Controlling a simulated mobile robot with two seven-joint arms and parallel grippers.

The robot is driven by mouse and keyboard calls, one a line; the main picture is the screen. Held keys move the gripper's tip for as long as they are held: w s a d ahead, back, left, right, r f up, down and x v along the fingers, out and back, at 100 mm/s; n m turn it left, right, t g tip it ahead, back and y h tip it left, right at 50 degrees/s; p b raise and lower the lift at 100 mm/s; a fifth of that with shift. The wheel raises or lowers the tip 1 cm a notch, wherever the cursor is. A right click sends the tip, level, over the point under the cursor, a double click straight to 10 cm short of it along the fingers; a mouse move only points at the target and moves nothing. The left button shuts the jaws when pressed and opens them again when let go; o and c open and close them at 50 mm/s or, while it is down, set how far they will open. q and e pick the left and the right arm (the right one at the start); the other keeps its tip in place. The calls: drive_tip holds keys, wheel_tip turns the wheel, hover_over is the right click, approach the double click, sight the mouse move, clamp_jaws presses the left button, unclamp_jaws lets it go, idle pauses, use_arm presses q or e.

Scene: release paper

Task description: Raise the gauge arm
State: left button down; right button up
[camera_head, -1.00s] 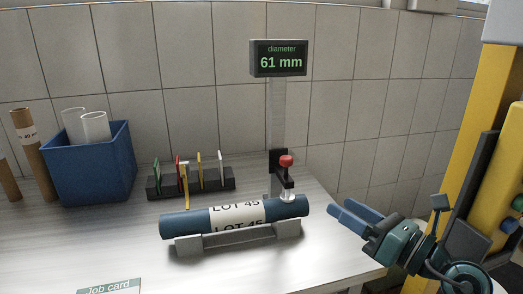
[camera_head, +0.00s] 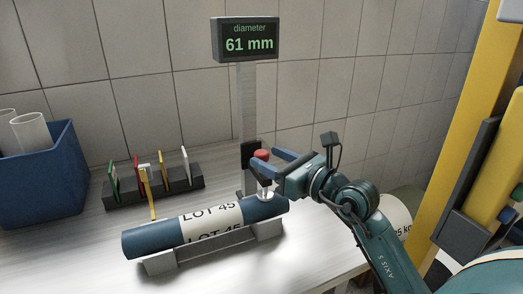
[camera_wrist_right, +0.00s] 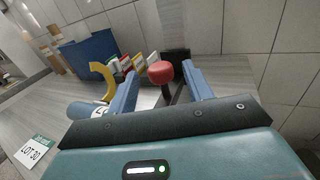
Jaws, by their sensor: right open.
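The gauge column (camera_head: 247,100) stands behind the roll, its display (camera_head: 248,40) reading 61 mm. The gauge arm (camera_head: 248,156) is a dark slide low on the column, with a red knob (camera_head: 261,155); its pale foot (camera_head: 265,193) is down at the right end of the blue roll (camera_head: 160,237). The roll, labelled LOT 45, lies in a grey cradle (camera_head: 160,264). My right gripper (camera_head: 268,161) is open at the knob. In the right wrist view the red knob (camera_wrist_right: 160,72) shows between the two blue fingers (camera_wrist_right: 158,82); contact is not clear. My left gripper is not in view.
A dark rack (camera_head: 185,191) with several coloured tags stands left of the column. A blue bin (camera_head: 45,180) holding white tubes is at the far left. A tiled wall is close behind. A yellow post (camera_head: 480,110) stands at the right.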

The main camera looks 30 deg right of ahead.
sight(267, 157)
drive_tip(key=shift+x, duration=1.65)
clamp_jaws()
